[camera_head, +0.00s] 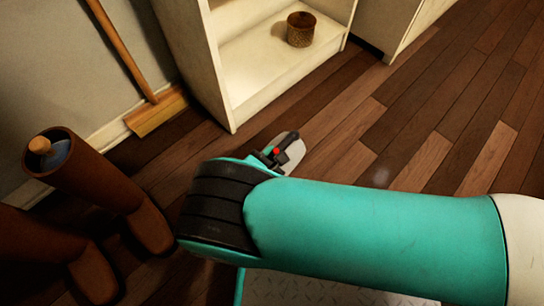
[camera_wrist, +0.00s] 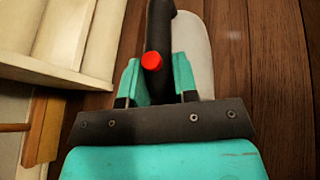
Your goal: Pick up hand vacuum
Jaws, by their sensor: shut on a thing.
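The hand vacuum (camera_wrist: 192,45) has a pale body, a dark handle and a red button. In the wrist view it lies beyond my gripper (camera_wrist: 155,85), whose two teal fingers are closed on either side of the dark handle just below the red button. In the head view the hand vacuum (camera_head: 291,152) shows just past the end of my arm, in front of the shelf unit. My arm hides part of it and most of my gripper there. I cannot tell whether the vacuum touches the floor.
A white shelf unit (camera_head: 262,68) holds a woven basket (camera_head: 300,30). A broom (camera_head: 155,110) leans at the wall. Brown boots (camera_head: 98,180) stand at the left, one with a corked bottle (camera_head: 50,152) in it. The wooden floor to the right is clear.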

